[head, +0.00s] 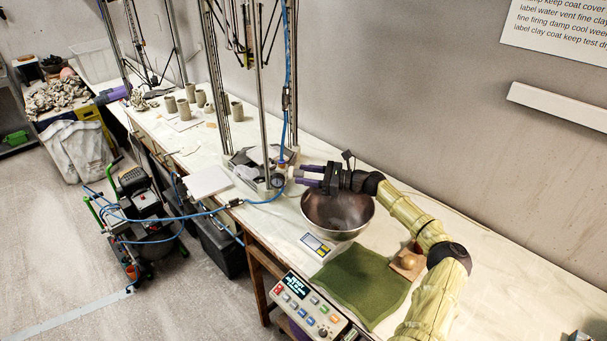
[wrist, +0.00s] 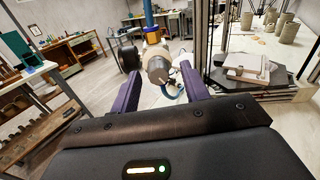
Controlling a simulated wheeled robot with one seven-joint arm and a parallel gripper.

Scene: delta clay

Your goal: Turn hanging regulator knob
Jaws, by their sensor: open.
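In the wrist view the knob appears between the fingertips (wrist: 160,77) of my gripper. I cannot tell whether either finger touches it. Nothing is held.
A metal bowl (head: 338,214) stands below my gripper. The printer's metal posts (head: 264,100) rise just left of the regulator. A blue hose (head: 213,213) runs toward the compressor (head: 140,195) on the floor. A green mat (head: 362,284) lies nearer.

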